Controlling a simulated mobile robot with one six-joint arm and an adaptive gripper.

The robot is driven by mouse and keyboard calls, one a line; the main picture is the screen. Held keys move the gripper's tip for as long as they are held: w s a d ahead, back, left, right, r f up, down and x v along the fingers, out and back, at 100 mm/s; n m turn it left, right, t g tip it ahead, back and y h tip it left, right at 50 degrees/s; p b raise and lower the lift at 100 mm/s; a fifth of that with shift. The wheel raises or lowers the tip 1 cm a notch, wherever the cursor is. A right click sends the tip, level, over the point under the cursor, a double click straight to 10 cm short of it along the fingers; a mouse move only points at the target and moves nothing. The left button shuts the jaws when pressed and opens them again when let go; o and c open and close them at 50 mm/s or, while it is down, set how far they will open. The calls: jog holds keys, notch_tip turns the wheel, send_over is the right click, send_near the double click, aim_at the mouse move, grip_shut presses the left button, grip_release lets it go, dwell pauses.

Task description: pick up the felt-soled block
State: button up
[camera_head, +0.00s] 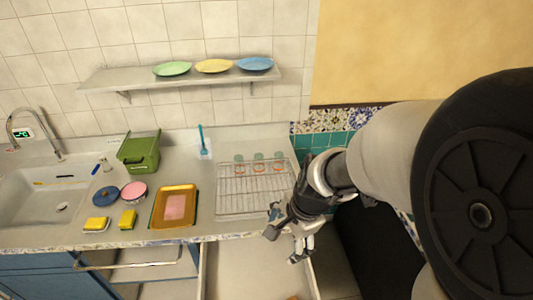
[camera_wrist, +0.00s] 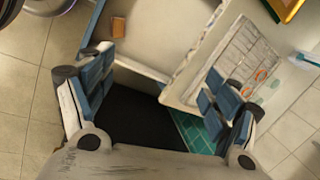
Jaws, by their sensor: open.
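A small orange-brown block (camera_wrist: 118,27) lies in the open drawer (camera_wrist: 150,20) in the wrist view; I cannot see a felt sole on it. In the head view only a brownish bit (camera_head: 293,297) shows in the drawer (camera_head: 240,262) at the bottom picture edge, likely the same block. My gripper (camera_wrist: 158,90) is open and empty, its two padded fingers wide apart. The block lies beyond the left finger in the wrist view, not between the fingers. In the head view my gripper (camera_head: 285,238) hangs by the counter's front edge, near the drawer's right side.
A wire rack (camera_head: 255,188) with several cups stands on the counter beside my gripper. An orange tray (camera_head: 174,206), two yellow sponges (camera_head: 127,219), round tins (camera_head: 133,192) and a green bin (camera_head: 139,152) are further left. A dark gap (camera_head: 385,250) lies right of the drawer.

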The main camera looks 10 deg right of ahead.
jog(key=d+f+m+g+b, duration=0.1)
jog(key=f+m, duration=0.4)
jog(key=f, duration=0.7)
jog(key=d+f+m+g+h+b, duration=0.1)
jog(key=f+m+b, duration=0.2)
jog(key=f, duration=1)
jog(key=d+f+m+b, duration=0.1)
jog(key=f+m+b, duration=0.1)
jog(key=f+m, duration=0.7)
jog(key=shift+s+d+f+g+h, duration=0.15)
jog(key=shift+f+g, duration=0.05)
jog(key=shift+f, duration=0.75)
jog(key=shift+s+d+f+g+h, duration=0.1)
jog(key=shift+f+g+h, duration=0.1)
jog(key=shift+f, duration=0.7)
notch_tip(320, 180, down, 6)
jog(key=b, duration=0.7)
jog(key=shift+s+a, duration=0.1)
jog(key=shift+s, duration=0.05)
jog(key=shift+r, duration=0.1)
jog(key=shift+c, duration=0.2)
jog(key=c, duration=1.3)
